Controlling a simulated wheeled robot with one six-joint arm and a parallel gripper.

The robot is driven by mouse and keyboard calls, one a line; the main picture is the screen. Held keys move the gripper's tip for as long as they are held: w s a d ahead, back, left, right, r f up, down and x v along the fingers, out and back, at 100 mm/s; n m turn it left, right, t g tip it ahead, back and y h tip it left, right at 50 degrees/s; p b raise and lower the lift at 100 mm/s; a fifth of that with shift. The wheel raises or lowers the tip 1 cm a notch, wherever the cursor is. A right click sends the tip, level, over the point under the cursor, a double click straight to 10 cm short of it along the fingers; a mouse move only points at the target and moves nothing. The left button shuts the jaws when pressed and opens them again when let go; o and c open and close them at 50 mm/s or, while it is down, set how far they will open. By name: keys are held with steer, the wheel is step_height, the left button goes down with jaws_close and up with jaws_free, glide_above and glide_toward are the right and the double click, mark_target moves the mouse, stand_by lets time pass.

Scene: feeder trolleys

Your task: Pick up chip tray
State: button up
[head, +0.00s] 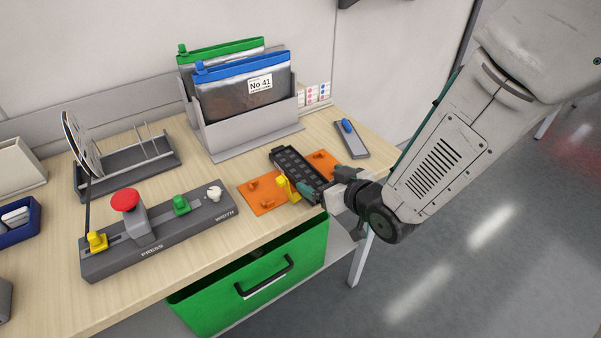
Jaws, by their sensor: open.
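The chip tray (291,165) is a long black tray with rows of small pockets. It lies across an orange fixture plate (262,198) near the right part of the table. My gripper (318,190) is open at the tray's near right end, reaching in from the right. Part of the tray's near end is hidden by the gripper, and I cannot tell whether the fingers touch it. A yellow clamp (283,188) stands on the plate beside the tray's near end.
A grey press unit (160,240) with a red button stands left. Behind are a grey holder (245,138) with pouches and a reel stand (130,165). A small grey block with a blue top (350,138) lies right. A green drawer (255,285) is open below the table edge.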

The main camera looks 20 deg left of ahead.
mark_target(299, 169)
steer(key=x, duration=0.8)
steer(key=shift+s+a+r, duration=0.1)
steer(key=shift+s+a, duration=0.15)
steer(key=shift+s, duration=0.1)
steer(key=c, duration=1.3)
steer(key=shift+o, duration=0.2)
steer(key=shift+r, duration=0.1)
